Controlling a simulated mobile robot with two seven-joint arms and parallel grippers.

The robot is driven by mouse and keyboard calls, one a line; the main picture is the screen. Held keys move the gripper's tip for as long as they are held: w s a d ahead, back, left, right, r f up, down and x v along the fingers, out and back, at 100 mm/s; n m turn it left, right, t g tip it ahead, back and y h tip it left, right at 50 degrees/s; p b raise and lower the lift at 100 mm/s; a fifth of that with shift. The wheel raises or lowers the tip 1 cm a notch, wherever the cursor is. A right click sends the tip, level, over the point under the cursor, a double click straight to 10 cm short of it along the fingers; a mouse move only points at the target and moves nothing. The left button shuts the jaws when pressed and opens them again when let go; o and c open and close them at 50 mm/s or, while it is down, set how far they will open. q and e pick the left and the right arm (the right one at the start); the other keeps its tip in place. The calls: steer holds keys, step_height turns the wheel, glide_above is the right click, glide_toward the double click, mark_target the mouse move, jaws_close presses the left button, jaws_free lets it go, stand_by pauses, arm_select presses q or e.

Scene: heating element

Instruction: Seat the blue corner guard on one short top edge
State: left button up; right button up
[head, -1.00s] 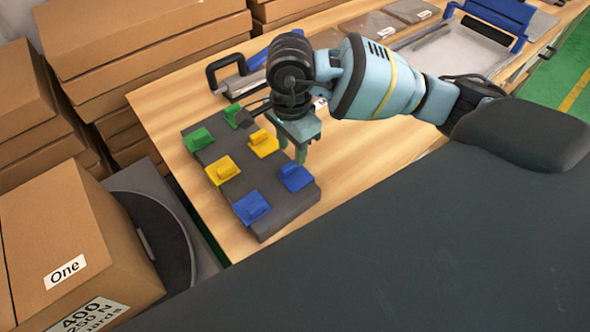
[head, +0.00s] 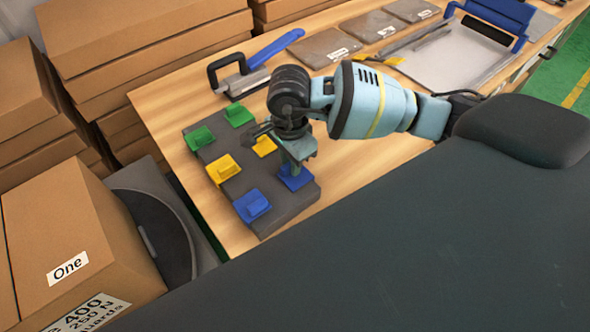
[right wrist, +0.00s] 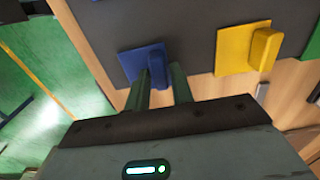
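Two blue corner guards with upright tabs sit at the near end of a dark grey holder block (head: 287,212). One blue guard (head: 251,206) is at the left. The other blue guard (head: 297,183) is at the right, under my right gripper (head: 291,166). In the right wrist view, the two fingers (right wrist: 163,84) of that gripper stand apart on either side of the tab of this blue guard (right wrist: 140,61). The guard still lies flat on the block. Whether the fingers touch the tab is hard to tell. My left gripper is not in view.
Yellow guards (head: 222,169) and green guards (head: 198,138) share the block. Labelled grey plates (head: 328,47) lie along the back of the wooden table (head: 365,160). A blue-handled tool (head: 240,82) and a metal fixture with a blue bar (head: 455,60) are behind. Cardboard boxes (head: 80,240) stand left.

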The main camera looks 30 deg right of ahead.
jaws_close()
steer(key=shift+r, duration=0.1)
steer(key=shift+r, duration=0.45)
steer(key=shift+s+a+r, duration=0.1)
steer(key=shift+s+r, duration=0.05)
steer(key=shift+r, duration=0.5)
steer(key=shift+s+a+r, duration=0.1)
steer(key=shift+s+r, duration=0.05)
steer(key=shift+r, duration=0.45)
steer(key=s+a+r+b, duration=0.1)
steer(key=s+a, duration=0.3)
steer(key=s, duration=1)
steer(key=shift+s+r, duration=0.25)
steer(key=shift+s, duration=0.15)
steer(key=shift+w, duration=0.1)
